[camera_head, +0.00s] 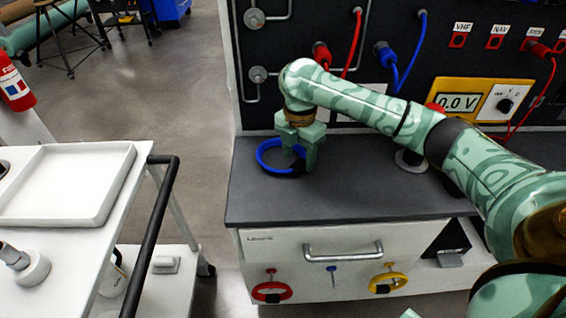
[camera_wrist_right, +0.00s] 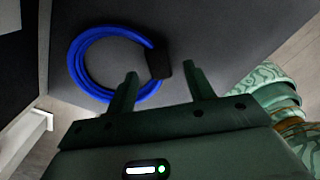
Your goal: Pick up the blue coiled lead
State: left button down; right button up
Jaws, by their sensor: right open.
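The blue coiled lead (camera_head: 263,150) lies on the dark grey worktop (camera_head: 350,195), near its left end. My right gripper (camera_head: 309,160) is over the right side of the coil and hides part of it. In the right wrist view the coil (camera_wrist_right: 78,68) shows as a ring with a black block on its right side. The two fingers of my right gripper (camera_wrist_right: 162,85) are apart, with nothing gripped between them. The fingertips point toward the coil's lower right part; whether they touch it, I cannot tell. My left gripper is not in view.
A panel with red and blue leads (camera_head: 395,75) and a 0.0 V meter (camera_head: 458,102) stands behind the worktop. Red and yellow coils (camera_head: 271,291) hang on the cabinet front below. A white cart with a tray (camera_head: 120,165) stands at left. The worktop's front middle is clear.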

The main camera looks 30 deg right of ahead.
aim_at(298, 164)
notch_tip(298, 164, down, 3)
jog(key=shift+f+b, duration=0.15)
jog(key=shift+b, duration=0.45)
jog(key=shift+r, duration=0.35)
jog(key=c, duration=0.9)
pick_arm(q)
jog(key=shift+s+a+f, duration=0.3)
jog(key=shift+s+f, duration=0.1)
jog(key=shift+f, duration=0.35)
pick_arm(e)
grip_shut()
